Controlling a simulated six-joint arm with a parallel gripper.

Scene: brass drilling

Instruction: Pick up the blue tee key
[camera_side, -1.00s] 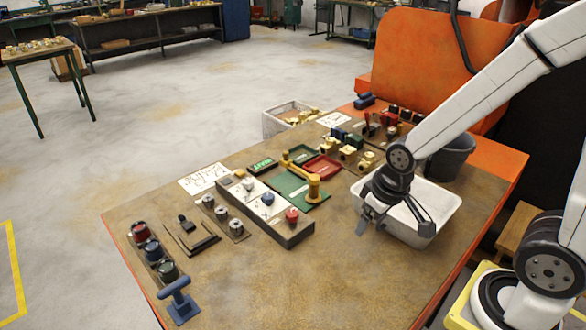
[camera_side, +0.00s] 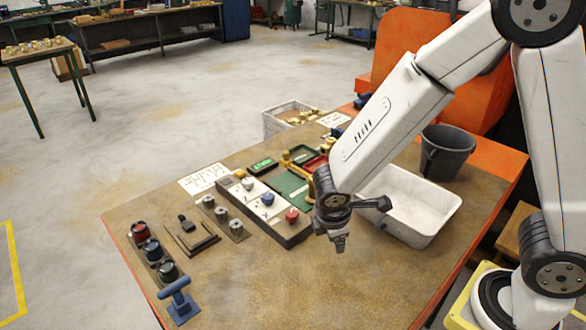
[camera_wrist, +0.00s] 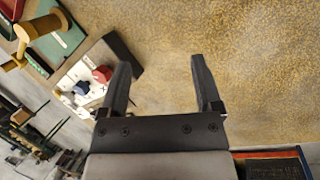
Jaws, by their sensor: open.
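The blue tee key (camera_side: 178,300) stands upright at the near left corner of the table in the side view, its crossbar on top and a blue base below. My gripper (camera_side: 340,245) is in the air over the middle of the table, to the right of the key and well apart from it. In the wrist view my gripper (camera_wrist: 163,85) shows two dark fingers spread wide with only bare table between them. The tee key cannot be made out in the wrist view.
A long box with coloured knobs (camera_side: 247,207) lies between my gripper and the key; it also shows in the wrist view (camera_wrist: 122,55). A white tray (camera_side: 425,235) is at right. The table's front middle is clear.

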